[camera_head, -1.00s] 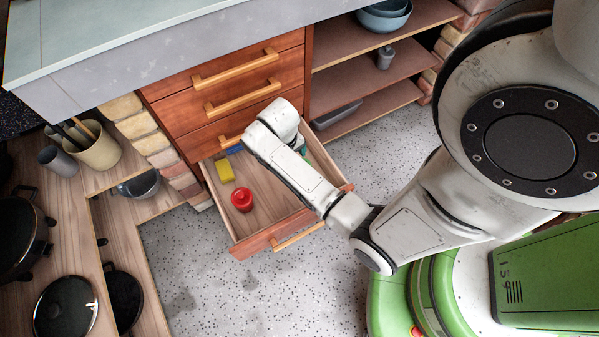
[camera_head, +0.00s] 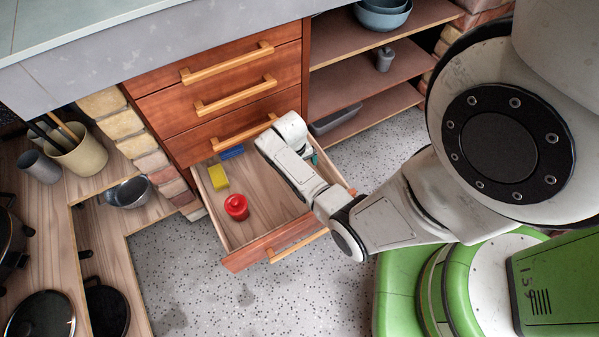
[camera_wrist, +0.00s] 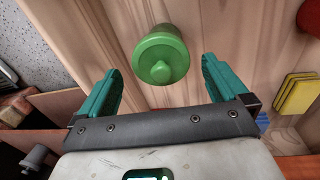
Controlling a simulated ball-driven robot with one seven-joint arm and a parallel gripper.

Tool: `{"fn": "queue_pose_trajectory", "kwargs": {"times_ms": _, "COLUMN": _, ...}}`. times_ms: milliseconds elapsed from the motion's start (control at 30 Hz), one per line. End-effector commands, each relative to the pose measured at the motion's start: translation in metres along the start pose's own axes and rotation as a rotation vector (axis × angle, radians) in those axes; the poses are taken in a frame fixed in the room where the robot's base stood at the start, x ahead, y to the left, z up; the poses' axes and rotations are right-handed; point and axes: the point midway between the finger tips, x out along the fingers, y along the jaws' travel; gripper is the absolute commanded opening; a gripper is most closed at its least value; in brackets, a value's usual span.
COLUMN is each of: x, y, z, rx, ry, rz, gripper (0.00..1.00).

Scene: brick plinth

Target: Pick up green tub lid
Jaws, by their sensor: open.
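My gripper (camera_wrist: 160,68) is open, with one teal finger on each side of the lid and a gap at both sides. Whether the fingers reach down to the lid's height I cannot tell. In the head view my arm hides the lid and most of the gripper, inside the open drawer (camera_head: 247,257).
In the drawer, left of my arm, are a red tub (camera_head: 236,207), a yellow sponge (camera_head: 218,176) and a blue block (camera_head: 231,152). Closed drawers (camera_head: 222,90) rise behind. Shelves (camera_head: 365,80) stand to the right. A worktop with pans (camera_head: 40,315) is at left.

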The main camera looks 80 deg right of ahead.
Motion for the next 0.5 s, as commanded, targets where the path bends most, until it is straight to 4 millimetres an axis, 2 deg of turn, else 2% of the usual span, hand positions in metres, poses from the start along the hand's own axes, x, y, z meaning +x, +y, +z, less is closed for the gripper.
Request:
{"fn": "queue_pose_trajectory", "kwargs": {"times_ms": 33, "x": 0.013, "y": 0.0, "z": -0.002, "rx": 0.002, "ry": -0.001, "rz": 0.0, "gripper": 1.0}}
{"fn": "queue_pose_trajectory", "kwargs": {"times_ms": 200, "x": 0.027, "y": 0.0, "z": -0.001, "rx": 0.001, "ry": -0.001, "rz": 0.0, "gripper": 1.0}}
{"fn": "queue_pose_trajectory", "kwargs": {"times_ms": 467, "x": 0.028, "y": 0.0, "z": -0.001, "rx": 0.0, "ry": 0.0, "rz": 0.0, "gripper": 1.0}}
{"fn": "queue_pose_trajectory", "kwargs": {"times_ms": 500, "x": 0.028, "y": 0.0, "z": -0.001, "rx": 0.0, "ry": 0.0, "rz": 0.0, "gripper": 0.97}}
